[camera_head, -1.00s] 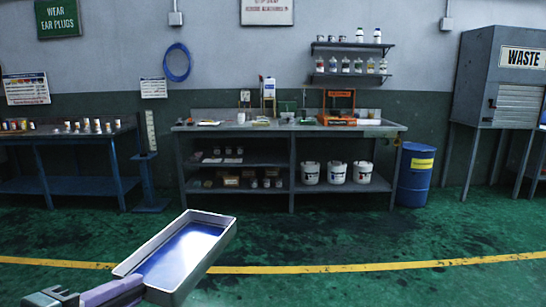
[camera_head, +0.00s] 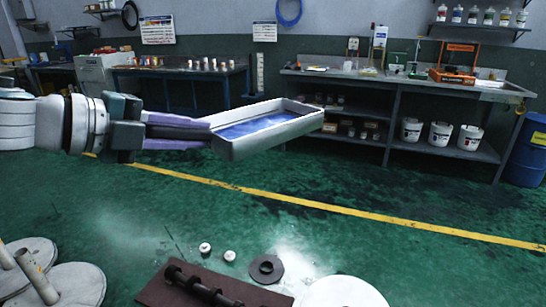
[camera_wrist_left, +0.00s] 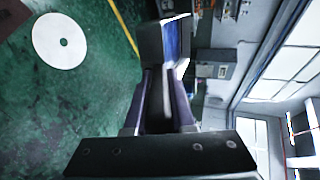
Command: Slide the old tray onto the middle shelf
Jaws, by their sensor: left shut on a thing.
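The tray (camera_head: 268,134) is a shallow, pale grey rectangular tray with a blue inside, held out in the air near the middle of the head view. My left gripper (camera_head: 208,134) comes in from the left, with its purple fingers shut on the tray's near-left end. In the left wrist view the tray (camera_wrist_left: 162,44) lies beyond the fingers (camera_wrist_left: 160,92), seen sideways. The workbench has a shelf (camera_head: 343,134) under its top at the left part, partly hidden by the tray. I cannot tell which shelf is the middle one. My right gripper is not in view.
White discs (camera_head: 342,293), a dark plate with a shaft (camera_head: 200,290) and small white caps lie low in front. White buckets (camera_head: 440,136) stand under the bench, and a blue barrel (camera_head: 527,155) stands at right. The green floor beyond the yellow line is clear.

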